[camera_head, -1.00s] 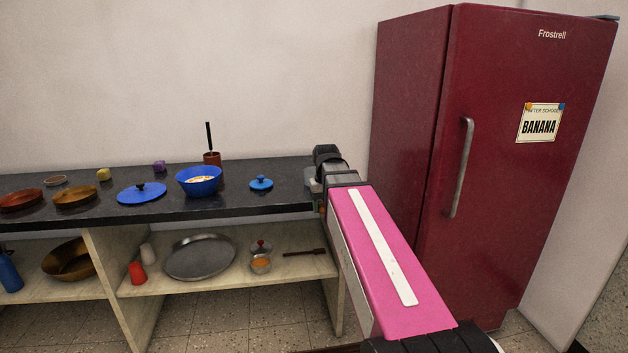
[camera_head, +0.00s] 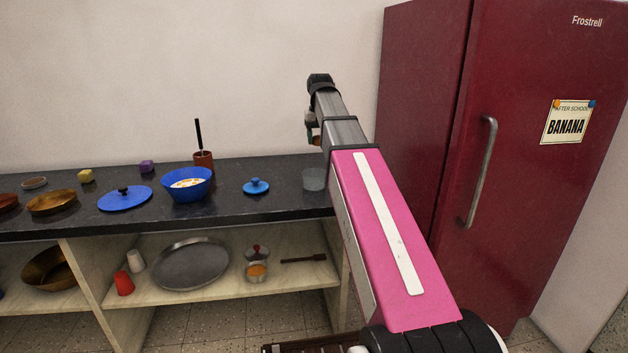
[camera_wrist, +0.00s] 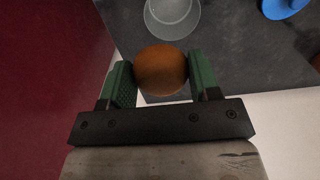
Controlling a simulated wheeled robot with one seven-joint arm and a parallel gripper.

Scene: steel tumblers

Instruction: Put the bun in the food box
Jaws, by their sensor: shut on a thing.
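The bun (camera_wrist: 162,70) is round and orange-brown. It sits between the green fingers of my gripper (camera_wrist: 161,76) in the wrist view, and both fingers press on its sides. In the head view, only a small part of the bun (camera_head: 316,140) shows beside my gripper (camera_head: 311,131), above the right end of the counter. A clear, greyish round container (camera_head: 314,179), which may be the food box, stands on the counter below. It also shows in the wrist view (camera_wrist: 172,14), just beyond the bun, and looks empty.
A dark red fridge (camera_head: 440,120) stands close on the right.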

